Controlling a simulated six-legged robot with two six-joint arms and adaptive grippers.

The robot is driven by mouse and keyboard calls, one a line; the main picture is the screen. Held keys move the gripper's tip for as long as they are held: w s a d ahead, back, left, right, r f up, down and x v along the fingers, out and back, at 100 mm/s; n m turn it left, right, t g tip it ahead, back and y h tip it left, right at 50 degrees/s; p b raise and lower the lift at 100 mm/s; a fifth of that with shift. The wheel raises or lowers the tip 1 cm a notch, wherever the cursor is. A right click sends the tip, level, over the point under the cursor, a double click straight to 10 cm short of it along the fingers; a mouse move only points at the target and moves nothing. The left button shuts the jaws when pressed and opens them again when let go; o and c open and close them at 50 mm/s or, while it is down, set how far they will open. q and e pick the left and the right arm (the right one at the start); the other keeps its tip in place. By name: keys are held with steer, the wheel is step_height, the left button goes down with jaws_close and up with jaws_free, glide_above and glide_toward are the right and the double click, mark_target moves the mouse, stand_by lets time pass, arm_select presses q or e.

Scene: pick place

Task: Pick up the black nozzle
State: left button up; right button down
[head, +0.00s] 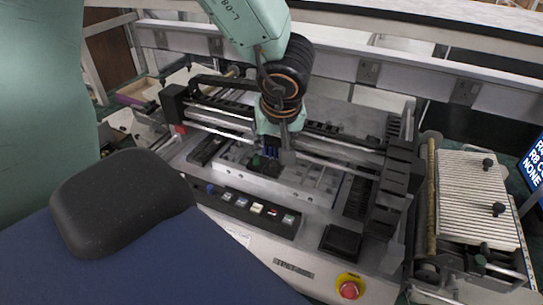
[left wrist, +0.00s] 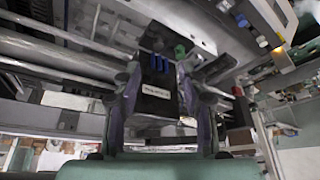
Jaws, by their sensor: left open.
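My left gripper (head: 274,150) reaches down over the middle of the machine, its fingers apart. In the left wrist view, its two fingers (left wrist: 160,78) stand on either side of a black block (left wrist: 155,102) with a pale label and blue pins at its top. I take this block as the black nozzle, but its shape is partly hidden. In the head view, the black piece (head: 271,168) shows small and dark below the fingers. I cannot tell whether the fingers touch it. A green-topped piece (head: 257,160) stands close by on the left; it also shows in the left wrist view (left wrist: 180,51).
Metal rails (head: 335,151) cross the machine beside the gripper. A button panel (head: 250,207) and a red stop button (head: 348,290) are at the front. A ribbed plate (head: 470,200) with black knobs stands at the right. The pale bed around the black piece has some bare room.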

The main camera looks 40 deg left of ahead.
mark_target(273, 163)
arm_select(q)
steer(key=b+x, duration=0.1)
steer(key=x, duration=0.1)
steer(key=b+x, duration=0.1)
steer(key=x, duration=0.2)
steer(key=b+x, duration=0.1)
steer(key=x, duration=0.1)
steer(key=shift+d+f+b, duration=0.35)
steer(key=shift+f+b, duration=0.05)
steer(key=shift+a+f, duration=0.1)
steer(key=shift+a, duration=0.1)
steer(key=shift+c, duration=0.2)
steer(key=shift+c, duration=0.6)
steer(key=c, duration=0.5)
steer(key=shift+c, duration=0.9)
